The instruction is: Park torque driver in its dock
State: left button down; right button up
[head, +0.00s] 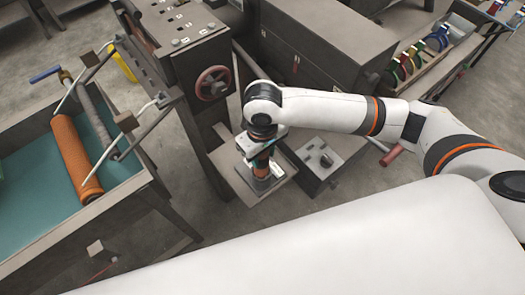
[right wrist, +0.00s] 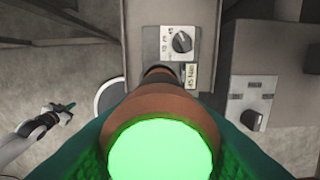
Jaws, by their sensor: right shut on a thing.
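The torque driver (right wrist: 155,95) has an orange-brown body, and its round end glows green close to the right wrist camera. My right gripper (head: 262,157) is shut on it, with teal pads (right wrist: 232,150) on both sides. In the head view the driver (head: 261,172) stands about upright over a small grey base on a shelf (head: 232,181). The base seems to be the dock; the driver's lower end is hidden, so I cannot tell if it is seated. My left gripper (right wrist: 61,112) shows small at left in the wrist view; its jaw state is unclear.
A grey plate with a dial (right wrist: 181,42) lies just beyond the driver. A box with a knob (head: 320,158) stands right of the shelf. A machine with a red handwheel (head: 213,83) is behind left. A teal-lined trough with an orange mesh roll (head: 76,157) is at left.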

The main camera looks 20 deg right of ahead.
jog(key=shift+f, duration=0.9)
dwell(0.8)
jog(key=o, duration=1.2)
jog(key=shift+c, duration=0.2)
jog(key=shift+b, duration=0.3)
notch_tip(320, 180, up, 12)
jog(key=shift+b, duration=0.7)
